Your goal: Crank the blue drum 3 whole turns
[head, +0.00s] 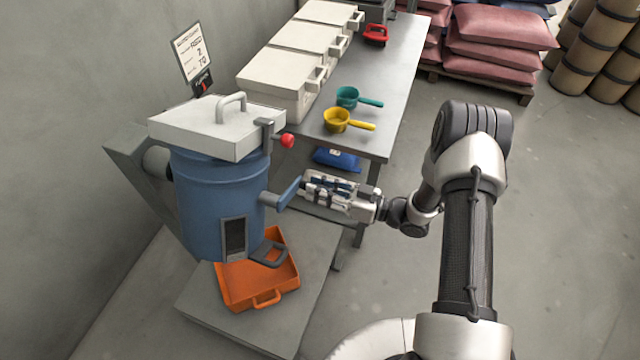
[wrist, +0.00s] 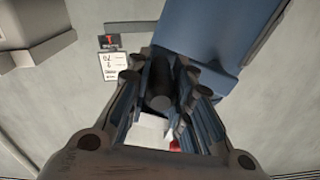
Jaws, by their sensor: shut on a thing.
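The blue drum (head: 205,195) stands upright on its mount at the left, with a white lid (head: 190,133) on top and a red-knobbed latch (head: 287,141) at the lid's side. Its blue crank arm (head: 288,194) sticks out on the right and slants up toward my gripper (head: 308,186). My gripper is shut on the crank handle, which shows as a dark cylinder (wrist: 160,85) between the fingers in the wrist view. In the head view the fingers mostly hide the handle. A sign (head: 193,52) stands behind the drum; its small print is hard to read.
An orange tray (head: 265,303) sits below the drum on a grey platform (head: 235,333). A metal table (head: 385,90) behind holds white bins (head: 270,82), a teal scoop (head: 347,97), a yellow scoop (head: 337,120) and a red object (head: 375,35).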

